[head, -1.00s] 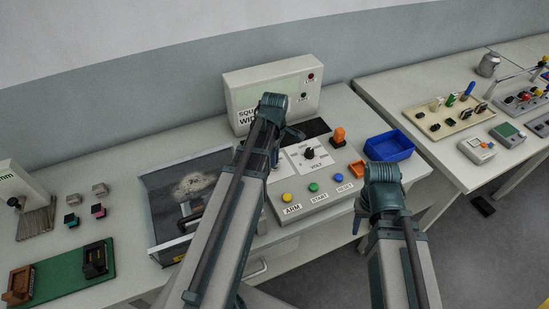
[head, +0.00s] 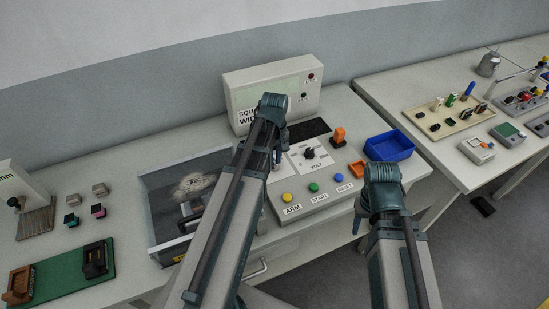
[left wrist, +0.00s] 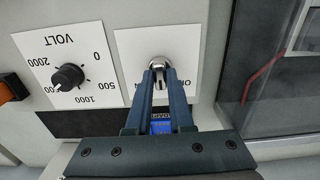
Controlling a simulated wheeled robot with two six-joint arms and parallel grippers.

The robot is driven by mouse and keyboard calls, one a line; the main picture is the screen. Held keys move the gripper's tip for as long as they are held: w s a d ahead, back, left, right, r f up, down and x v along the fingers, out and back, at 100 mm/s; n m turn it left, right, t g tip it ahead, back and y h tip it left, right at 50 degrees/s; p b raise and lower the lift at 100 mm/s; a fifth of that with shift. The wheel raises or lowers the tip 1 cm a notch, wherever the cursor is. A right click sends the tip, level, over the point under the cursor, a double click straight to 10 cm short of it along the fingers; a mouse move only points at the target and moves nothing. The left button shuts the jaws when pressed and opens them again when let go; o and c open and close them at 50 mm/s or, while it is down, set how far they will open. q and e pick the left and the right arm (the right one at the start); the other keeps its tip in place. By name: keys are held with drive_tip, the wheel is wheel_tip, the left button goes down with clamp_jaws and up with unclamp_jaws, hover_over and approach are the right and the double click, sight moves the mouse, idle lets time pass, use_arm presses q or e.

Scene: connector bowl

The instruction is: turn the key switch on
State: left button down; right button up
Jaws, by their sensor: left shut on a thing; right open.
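The key switch (left wrist: 159,62) has a round silver collar on a white plate (left wrist: 128,45), seen upside down in the left wrist view. An ON label (left wrist: 184,84) shows beside the fingers. My left gripper (left wrist: 160,75) is shut on the key, directly in front of the collar; the fingers hide most of the key, so its exact angle is unclear. In the head view my left arm covers the switch, and my left gripper (head: 279,145) is mostly hidden behind its wrist. My right gripper (head: 358,216) is open and empty in front of the panel's right side.
The VOLT knob (head: 309,153) is beside the switch. Yellow (head: 288,197), green (head: 314,188) and blue (head: 339,178) buttons line the panel front.

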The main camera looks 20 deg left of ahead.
sight(275, 161)
use_arm(q)
drive_tip(key=m, duration=0.4)
drive_tip(key=shift+m, duration=2.6)
drive_tip(key=c, duration=0.8)
unclamp_jaws()
drive_tip(key=shift+r, duration=0.15)
wheel_tip(275, 161, up, 14)
drive_tip(key=p, duration=1.3)
drive_tip(key=shift+f+p, duration=0.25)
drive_tip(key=shift+p, duration=0.15)
